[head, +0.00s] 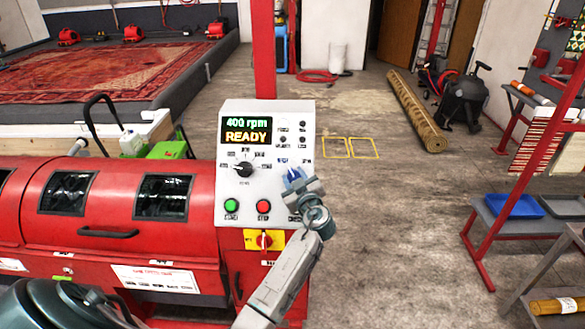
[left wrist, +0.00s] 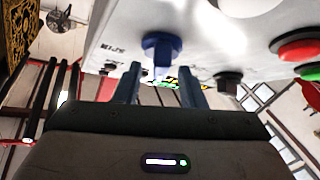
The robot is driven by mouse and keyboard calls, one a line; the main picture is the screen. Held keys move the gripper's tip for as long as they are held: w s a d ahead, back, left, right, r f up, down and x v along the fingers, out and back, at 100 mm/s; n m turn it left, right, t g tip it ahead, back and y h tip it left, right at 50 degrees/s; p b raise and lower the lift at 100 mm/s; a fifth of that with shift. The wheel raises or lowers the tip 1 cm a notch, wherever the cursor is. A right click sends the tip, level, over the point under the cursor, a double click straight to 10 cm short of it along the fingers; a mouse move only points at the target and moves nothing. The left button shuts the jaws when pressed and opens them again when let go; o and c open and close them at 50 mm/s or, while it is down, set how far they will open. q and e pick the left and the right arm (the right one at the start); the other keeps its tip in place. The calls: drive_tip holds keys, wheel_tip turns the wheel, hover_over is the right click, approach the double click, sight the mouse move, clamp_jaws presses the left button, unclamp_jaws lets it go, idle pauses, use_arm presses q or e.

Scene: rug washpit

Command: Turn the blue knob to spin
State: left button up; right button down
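The blue knob (head: 293,175) is on the lower right of the white control panel (head: 300,117), partly covered by my left gripper (head: 303,187) in the head view. In the left wrist view the blue knob (left wrist: 161,48) stands out from the panel just ahead of my left fingertips (left wrist: 160,83), roughly centred between them. The fingers are apart with a gap on each side of its narrow part; I see no contact. The panel's display (head: 246,131) reads "400 rpm" and "READY". My right gripper is in neither view.
A black selector (head: 243,169), a green button (head: 231,205) and a red button (head: 263,206) share the panel. A red-and-yellow switch (head: 264,240) is below, on the red machine (head: 110,215). Open floor lies to the right, before a red-framed rack (head: 515,160).

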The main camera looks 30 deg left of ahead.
use_arm(q)
drive_tip(key=shift+w+a, duration=0.45)
drive_tip(key=shift+a, duration=0.15)
drive_tip(key=shift+w+a, duration=0.1)
drive_tip(key=shift+c, duration=0.5)
clamp_jaws()
drive_tip(key=shift+f, duration=0.1)
